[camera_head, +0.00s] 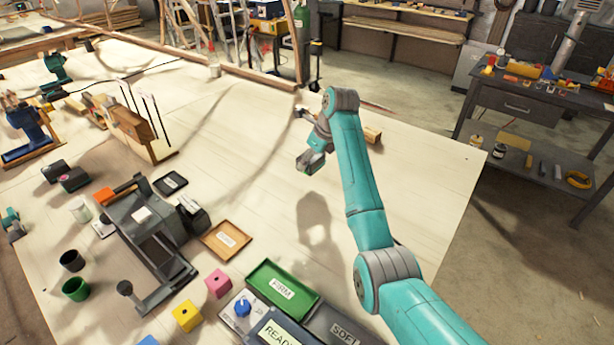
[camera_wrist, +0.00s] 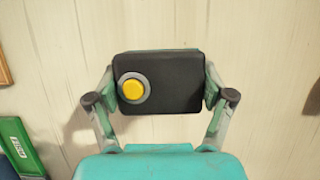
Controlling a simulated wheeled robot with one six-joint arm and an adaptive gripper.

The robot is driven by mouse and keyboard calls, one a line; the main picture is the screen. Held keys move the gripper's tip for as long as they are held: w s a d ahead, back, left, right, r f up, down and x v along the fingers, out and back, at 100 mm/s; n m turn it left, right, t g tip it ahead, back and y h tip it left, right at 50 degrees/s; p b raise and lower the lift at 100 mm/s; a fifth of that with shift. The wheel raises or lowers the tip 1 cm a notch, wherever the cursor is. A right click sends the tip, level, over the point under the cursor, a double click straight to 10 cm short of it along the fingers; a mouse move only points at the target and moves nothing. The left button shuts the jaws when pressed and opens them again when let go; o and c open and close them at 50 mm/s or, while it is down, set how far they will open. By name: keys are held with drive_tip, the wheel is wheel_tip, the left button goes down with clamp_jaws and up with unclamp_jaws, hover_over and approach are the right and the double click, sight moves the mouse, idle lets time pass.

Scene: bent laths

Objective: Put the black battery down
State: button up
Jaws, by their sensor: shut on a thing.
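The black battery (camera_wrist: 180,84) is a dark block with a round yellow button in a grey ring on its face. In the wrist view it sits between the two fingers of my gripper (camera_wrist: 160,88), which press on its left and right sides. In the head view my gripper (camera_head: 309,162) is over the pale board table (camera_head: 420,190), with the battery small and dark at its end. A shadow falls on the board below and in front of it. I cannot tell exactly how high the battery is above the board.
A green tray (camera_head: 268,272) labelled FIRM, a grey SOFT tray (camera_head: 342,313) and a brown tray (camera_head: 208,247) lie nearer the front. Pink (camera_head: 218,283) and yellow (camera_head: 187,316) blocks stand beside them. A wooden block (camera_head: 372,134) lies behind my arm. The board's right side is bare.

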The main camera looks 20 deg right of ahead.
sight(311, 181)
drive_tip(key=shift+d+f, duration=0.1)
drive_tip(key=shift+f, duration=2.55)
drive_tip(key=o, duration=1.3)
drive_tip(key=shift+f, duration=0.15)
drive_tip(key=shift+o, duration=0.2)
